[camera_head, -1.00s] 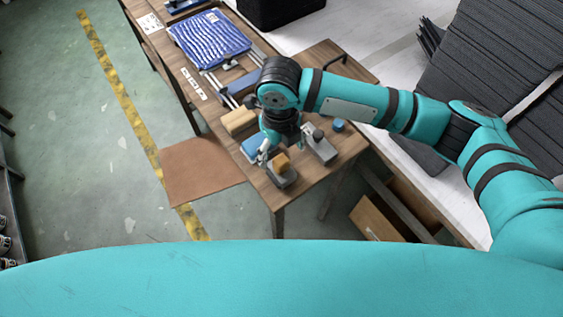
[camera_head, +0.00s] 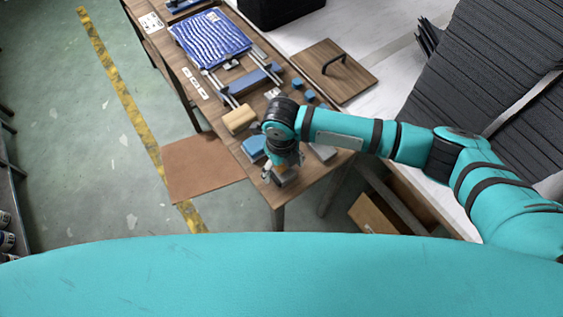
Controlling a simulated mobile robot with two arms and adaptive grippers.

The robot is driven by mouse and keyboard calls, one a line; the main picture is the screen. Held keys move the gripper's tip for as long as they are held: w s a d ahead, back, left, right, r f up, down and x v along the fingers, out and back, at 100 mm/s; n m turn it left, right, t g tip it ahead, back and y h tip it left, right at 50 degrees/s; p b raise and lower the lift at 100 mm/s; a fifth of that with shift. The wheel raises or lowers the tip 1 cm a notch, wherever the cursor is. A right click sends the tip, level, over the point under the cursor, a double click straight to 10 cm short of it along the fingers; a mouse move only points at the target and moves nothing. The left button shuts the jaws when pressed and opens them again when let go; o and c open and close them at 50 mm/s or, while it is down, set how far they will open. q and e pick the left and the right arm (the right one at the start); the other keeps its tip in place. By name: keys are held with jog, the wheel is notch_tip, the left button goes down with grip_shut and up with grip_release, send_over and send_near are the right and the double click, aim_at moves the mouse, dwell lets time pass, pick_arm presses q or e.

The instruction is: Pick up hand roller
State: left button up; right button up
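My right gripper (camera_head: 279,171) points down over the near end of the wooden table. It is at a small grey block-like item (camera_head: 287,180) with an orange top part, which may be the hand roller. The gripper and wrist cover most of this item. I cannot tell whether the fingers touch it or have closed on it. No other thing is clearly recognisable as a hand roller. My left gripper is not in view.
A blue block (camera_head: 253,147), a tan block (camera_head: 239,119) and a grey item (camera_head: 322,152) lie close by. A blue ribbed panel (camera_head: 211,38) lies farther up the table. A wooden board with a black handle (camera_head: 335,70) is at right.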

grip_shut()
dwell(0.3)
jog(key=shift+d, duration=0.1)
jog(key=shift+r+b, duration=0.3)
jog(key=shift+r, duration=0.3)
notch_tip(320, 180, up, 2)
jog(key=shift+r+b, duration=0.15)
jog(key=shift+b, duration=0.2)
jog(key=s+a+r+b, duration=0.1)
jog(key=s+a+b, duration=0.1)
jog(key=s, duration=1.4)
jog(key=shift+r, duration=0.3)
